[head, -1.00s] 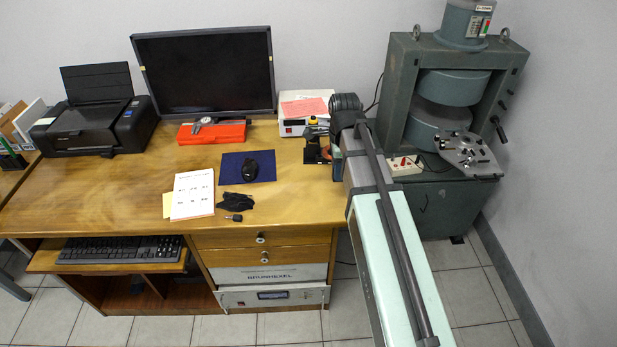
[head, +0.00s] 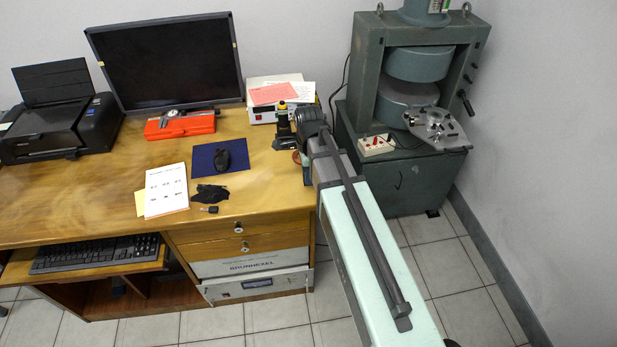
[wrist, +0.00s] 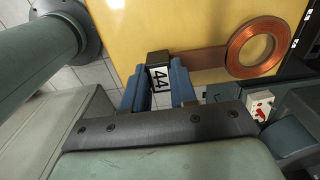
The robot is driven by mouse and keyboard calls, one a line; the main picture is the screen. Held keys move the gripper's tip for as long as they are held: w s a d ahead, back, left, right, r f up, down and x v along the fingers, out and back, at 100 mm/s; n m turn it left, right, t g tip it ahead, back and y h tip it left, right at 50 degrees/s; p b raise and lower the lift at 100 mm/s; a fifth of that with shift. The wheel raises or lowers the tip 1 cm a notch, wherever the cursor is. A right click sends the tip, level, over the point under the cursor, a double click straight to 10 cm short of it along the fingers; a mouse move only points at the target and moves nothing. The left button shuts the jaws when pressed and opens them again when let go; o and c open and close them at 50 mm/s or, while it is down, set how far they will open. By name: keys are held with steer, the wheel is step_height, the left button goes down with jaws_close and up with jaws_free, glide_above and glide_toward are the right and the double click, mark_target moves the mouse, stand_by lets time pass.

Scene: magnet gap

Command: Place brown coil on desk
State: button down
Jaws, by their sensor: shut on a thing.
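The brown coil, a flat copper ring (wrist: 258,48) on a brown strip, shows in the wrist view over the yellow-brown desk top (wrist: 150,25). Its dark end block with a white "44" label sits between the blue fingers of my gripper (wrist: 160,85), which is shut on it. The ring extends to the right of the fingers. In the head view my gripper (head: 306,172) is at the right end of the desk (head: 110,190), and a small orange-brown part of the coil (head: 296,157) shows beside it. I cannot tell whether the coil touches the desk.
A dark bottle with a yellow top (head: 283,122) stands close behind my gripper. The green magnet (head: 412,95) stands right.

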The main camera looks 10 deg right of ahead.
steer(key=shift+f, duration=1.15)
steer(key=c, duration=0.9)
jaws_free()
step_height(320, 180, up, 12)
steer(key=shift+r, duration=0.2)
steer(key=shift+o, duration=0.5)
